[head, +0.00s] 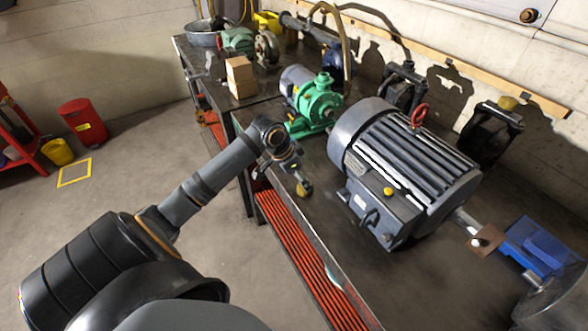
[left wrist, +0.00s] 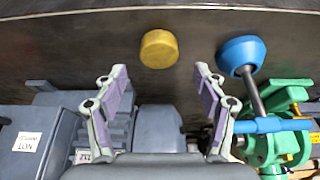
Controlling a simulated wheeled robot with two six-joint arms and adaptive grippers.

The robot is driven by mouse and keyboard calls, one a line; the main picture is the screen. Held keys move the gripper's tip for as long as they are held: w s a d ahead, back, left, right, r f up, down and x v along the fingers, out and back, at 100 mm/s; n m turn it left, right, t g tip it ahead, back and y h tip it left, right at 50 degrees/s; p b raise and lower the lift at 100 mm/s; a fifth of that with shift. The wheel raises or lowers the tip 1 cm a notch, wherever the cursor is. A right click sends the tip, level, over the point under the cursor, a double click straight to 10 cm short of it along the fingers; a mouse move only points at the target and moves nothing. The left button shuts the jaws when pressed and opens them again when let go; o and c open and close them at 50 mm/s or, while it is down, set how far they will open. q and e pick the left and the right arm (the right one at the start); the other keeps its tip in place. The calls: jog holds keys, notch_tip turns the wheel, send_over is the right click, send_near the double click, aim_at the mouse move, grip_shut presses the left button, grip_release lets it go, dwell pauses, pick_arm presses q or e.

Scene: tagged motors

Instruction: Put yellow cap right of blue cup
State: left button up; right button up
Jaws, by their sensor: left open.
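The yellow cap (head: 304,188) stands on the bench near its front edge, just below my left gripper (head: 292,160) in the head view. In the left wrist view the yellow cap (left wrist: 159,49) is ahead of and between the open fingers of my left gripper (left wrist: 157,85), apart from them. A round blue piece (left wrist: 241,52), which looks like the blue cup, is right of the cap in that view, with a dark rod running down from it. I cannot make it out in the head view, where my left arm covers that area. My right gripper is not in view.
A large grey motor (head: 405,165) fills the middle of the bench (head: 325,235). A green pump (head: 316,103) stands behind my gripper. A blue block (head: 540,245) is at the right. A cardboard box (head: 240,77) is on the farther bench. Bare bench surrounds the cap.

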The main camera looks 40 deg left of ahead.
pick_arm(q)
jog(key=v, duration=0.7)
jog(key=shift+s+r, duration=0.25)
jog(key=shift+r, duration=0.05)
